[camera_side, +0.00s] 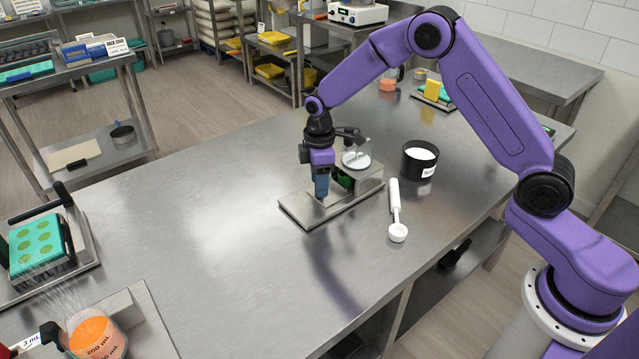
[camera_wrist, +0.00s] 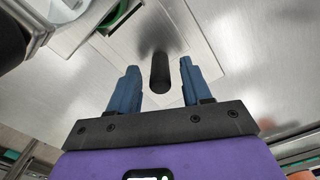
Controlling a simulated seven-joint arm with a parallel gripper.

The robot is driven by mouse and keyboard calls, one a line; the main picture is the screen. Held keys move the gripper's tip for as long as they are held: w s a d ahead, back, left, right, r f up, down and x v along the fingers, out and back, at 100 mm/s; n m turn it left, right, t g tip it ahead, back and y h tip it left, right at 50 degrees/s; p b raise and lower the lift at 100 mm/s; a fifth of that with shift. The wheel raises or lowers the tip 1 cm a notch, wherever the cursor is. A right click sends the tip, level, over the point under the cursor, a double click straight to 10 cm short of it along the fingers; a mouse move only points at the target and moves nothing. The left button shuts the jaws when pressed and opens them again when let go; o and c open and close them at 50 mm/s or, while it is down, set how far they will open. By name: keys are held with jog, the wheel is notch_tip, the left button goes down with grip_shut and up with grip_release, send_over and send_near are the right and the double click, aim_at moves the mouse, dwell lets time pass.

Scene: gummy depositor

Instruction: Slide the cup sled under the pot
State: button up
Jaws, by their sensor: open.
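My gripper (camera_side: 321,190) points down over the front left part of a low metal stand. Its two blue fingers (camera_wrist: 160,80) are open, one on each side of an upright black knob (camera_wrist: 160,66), with gaps showing. The knob appears to belong to the cup sled, whose outline is hard to separate from the metal plate. A green ring (camera_wrist: 118,16) shows beyond the knob, and a green part (camera_side: 343,179) shows under the raised shelf in the side view. The clear pot (camera_side: 357,160) with white contents sits above on that shelf. My gripper hides the knob in the side view.
The stand's base plate (camera_side: 304,213) lies on the steel table. A white scoop (camera_side: 396,215) and a black tub (camera_side: 419,159) lie to its right. A teal mold (camera_side: 40,246) and an orange-filled beaker (camera_side: 96,333) are at left. The table's middle is clear.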

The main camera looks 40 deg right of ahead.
aim_at(330, 191)
jog(key=shift+f, duration=0.6)
grip_shut()
jog(key=shift+d, duration=1.8)
grip_release()
jog(key=shift+a+r, duration=0.1)
notch_tip(330, 191, up, 17)
jog(key=shift+r, duration=0.15)
